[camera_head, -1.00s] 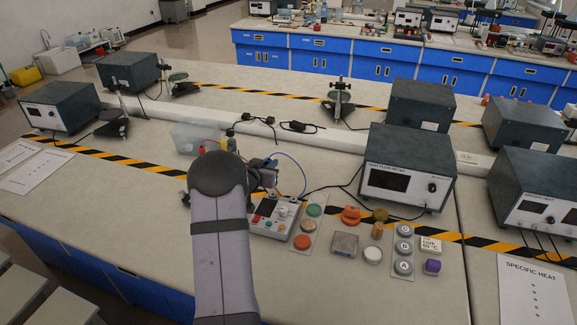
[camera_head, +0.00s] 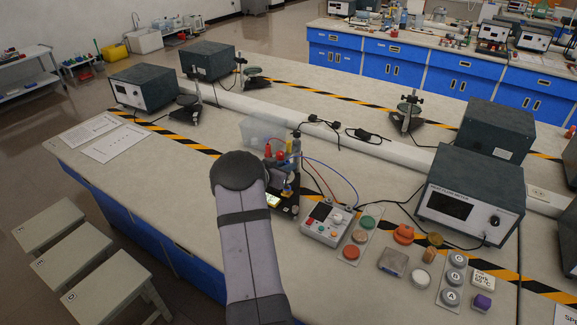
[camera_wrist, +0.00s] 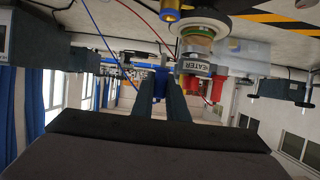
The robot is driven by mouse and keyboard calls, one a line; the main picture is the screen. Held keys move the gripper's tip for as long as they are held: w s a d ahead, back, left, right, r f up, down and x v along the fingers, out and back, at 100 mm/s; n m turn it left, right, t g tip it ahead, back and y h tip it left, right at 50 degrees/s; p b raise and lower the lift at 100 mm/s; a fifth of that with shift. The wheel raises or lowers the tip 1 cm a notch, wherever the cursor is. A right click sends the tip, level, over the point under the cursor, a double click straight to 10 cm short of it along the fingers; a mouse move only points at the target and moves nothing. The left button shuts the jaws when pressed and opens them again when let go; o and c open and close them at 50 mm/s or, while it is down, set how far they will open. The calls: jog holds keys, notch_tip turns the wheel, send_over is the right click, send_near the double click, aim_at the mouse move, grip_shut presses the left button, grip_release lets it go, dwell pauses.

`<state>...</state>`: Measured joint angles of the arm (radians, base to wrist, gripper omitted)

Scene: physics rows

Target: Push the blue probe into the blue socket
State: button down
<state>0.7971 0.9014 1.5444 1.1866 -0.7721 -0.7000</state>
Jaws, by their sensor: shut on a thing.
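My gripper (camera_wrist: 160,84) is shut on the blue probe (camera_wrist: 153,65), in the middle of the wrist view, which appears upside down. A blue lead (camera_wrist: 103,40) runs to it. A block marked HEATER (camera_wrist: 207,69) with red plugs (camera_wrist: 217,90) is close beside the fingers. In the head view the heater stand with red plugs (camera_head: 279,156) shows just right of my arm, which hides most of the gripper there. The blue lead (camera_head: 335,169) curves from the control box to the stand. I cannot clearly make out the blue socket or whether the probe touches it.
The control box (camera_head: 330,221) stands right of my arm, beside a strip of coloured discs (camera_head: 360,236). A clear plastic box (camera_head: 262,131) is behind the stand. The heat flow meter (camera_head: 467,200) is at the right. The bench left of my arm is mostly clear.

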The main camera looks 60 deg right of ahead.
jog(key=shift+f+b, duration=2)
jog(key=shift+f, duration=0.1)
jog(key=shift+r+p, duration=0.35)
jog(key=shift+f+b, duration=0.9)
jog(key=shift+f, duration=0.8)
dwell(0.5)
jog(key=c, duration=1.4)
grip_release()
jog(key=shift+r, duration=0.1)
